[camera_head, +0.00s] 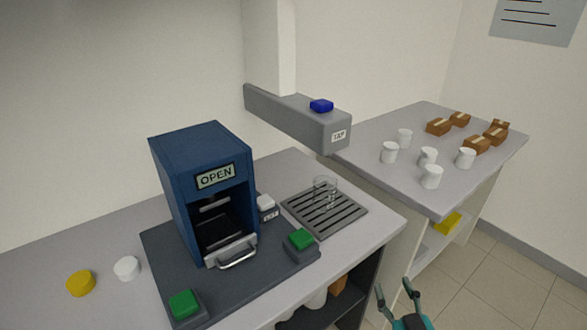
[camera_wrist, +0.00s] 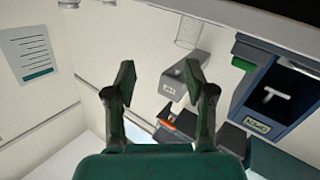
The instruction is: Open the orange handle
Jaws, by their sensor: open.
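A small orange-red part (camera_wrist: 165,126) shows in the wrist view, between my fingers and partly hidden by the right one, next to dark grey parts. I cannot tell whether it is the orange handle. No orange handle is clear in the head view. The blue machine (camera_head: 178,165) there has an OPEN label and a silver handle (camera_head: 238,254) at its lower front. My gripper (camera_head: 394,287) is open and empty at the bottom of the head view, right of the counter and apart from everything. Its spread fingers (camera_wrist: 160,78) also show in the wrist view.
A grey tap arm (camera_head: 300,118) with a blue button juts over a drip grate (camera_head: 323,214) and a clear glass (camera_head: 325,190). Green buttons (camera_head: 301,239) flank the machine. A side table (camera_head: 380,175) holds white cups and brown boxes. Floor (camera_head: 500,280) is free at right.

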